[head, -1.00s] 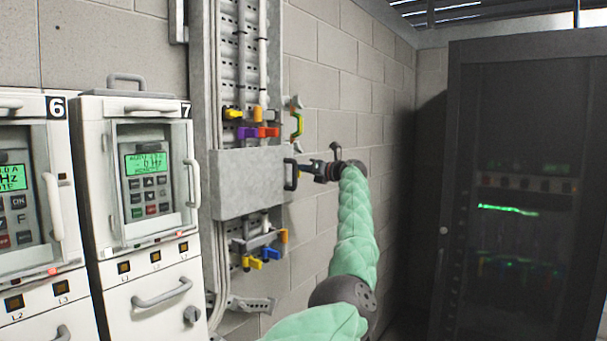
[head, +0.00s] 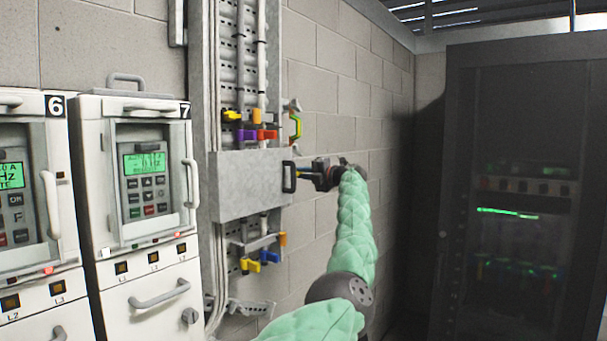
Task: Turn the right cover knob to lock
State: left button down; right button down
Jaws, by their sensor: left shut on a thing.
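The grey metal cover (head: 245,186) is fixed across the cable ladder on the wall, with a black handle (head: 289,177) on its right side. My left gripper (head: 301,173) reaches the cover's right side from the right, beside the handle. It is shut on the right cover knob, which is mostly hidden by the fingers and too small to show its angle. My right gripper is not in view.
Two white drive cabinets, one marked 7 (head: 150,200), stand at left. Coloured clamps (head: 250,131) hold cables above and below the cover. A dark rack (head: 520,190) stands at right. The block wall (head: 340,80) behind my arm is bare.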

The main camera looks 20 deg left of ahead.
pick_arm(q)
jog(key=m, duration=0.3)
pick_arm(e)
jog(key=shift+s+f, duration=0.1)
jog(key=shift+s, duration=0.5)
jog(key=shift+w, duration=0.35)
pick_arm(q)
jog(key=c, duration=1.5)
grip_release()
jog(key=shift+w, duration=0.1)
jog(key=shift+o, duration=0.2)
jog(key=shift+f, duration=0.15)
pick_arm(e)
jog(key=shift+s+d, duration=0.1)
pick_arm(q)
jog(key=shift+d, duration=0.1)
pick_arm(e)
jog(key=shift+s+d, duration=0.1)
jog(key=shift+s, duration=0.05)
